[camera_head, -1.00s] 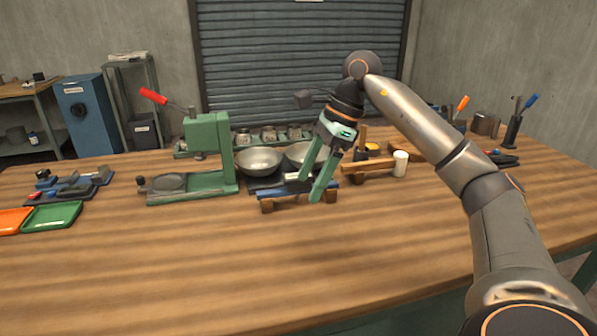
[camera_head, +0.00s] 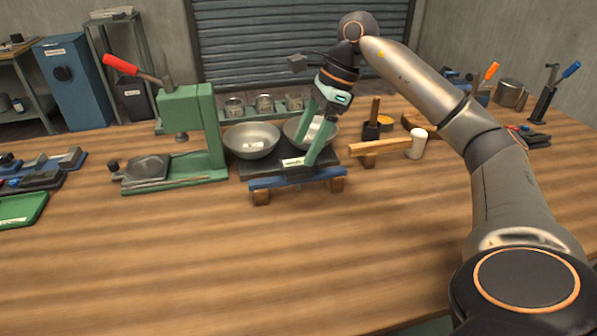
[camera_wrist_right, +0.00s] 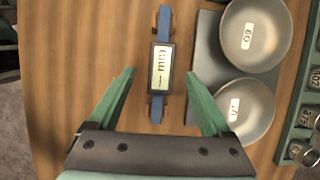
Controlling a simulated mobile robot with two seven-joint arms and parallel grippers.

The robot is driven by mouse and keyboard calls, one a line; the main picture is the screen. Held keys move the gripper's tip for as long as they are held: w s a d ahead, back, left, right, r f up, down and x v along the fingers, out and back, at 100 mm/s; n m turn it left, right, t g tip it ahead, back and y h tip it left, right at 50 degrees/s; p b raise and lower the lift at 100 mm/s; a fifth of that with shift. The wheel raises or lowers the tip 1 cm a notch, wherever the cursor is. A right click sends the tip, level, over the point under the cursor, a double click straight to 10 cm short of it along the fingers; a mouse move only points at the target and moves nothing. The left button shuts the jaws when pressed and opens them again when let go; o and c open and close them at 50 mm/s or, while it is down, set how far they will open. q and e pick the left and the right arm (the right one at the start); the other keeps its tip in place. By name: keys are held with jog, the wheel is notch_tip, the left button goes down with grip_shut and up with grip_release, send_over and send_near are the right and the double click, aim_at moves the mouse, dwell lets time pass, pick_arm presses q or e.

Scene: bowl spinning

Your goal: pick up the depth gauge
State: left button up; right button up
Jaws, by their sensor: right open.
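The depth gauge (camera_head: 297,179) is a blue bar with a pale display box, lying across two small wooden blocks on the bench. In the right wrist view its display (camera_wrist_right: 161,70) reads "mm" and the blue bar runs up and down the picture. My right gripper (camera_head: 307,150) is open, pointing down over the gauge. In the wrist view its two green fingers (camera_wrist_right: 160,74) appear on either side of the display, with clear gaps. I cannot tell exactly how high the fingertips are. My left gripper is not in view.
Two metal bowls (camera_head: 251,141) sit on a dark plate just behind the gauge. A green press (camera_head: 191,126) with a red handle stands left. A wooden mallet (camera_head: 384,145) lies right. Labelled jars (camera_head: 264,103) stand behind. The bench front (camera_head: 230,260) is clear.

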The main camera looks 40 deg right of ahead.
aim_at(293, 176)
jog(key=x, duration=0.3)
jog(key=shift+a+f, duration=0.1)
jog(key=shift+f, duration=0.2)
jog(key=shift+d+b+x, duration=0.2)
jog(key=shift+b+x, duration=0.3)
jog(key=shift+x, duration=2.25)
jog(key=shift+d, duration=0.1)
jog(key=shift+c, duration=0.3)
grip_shut()
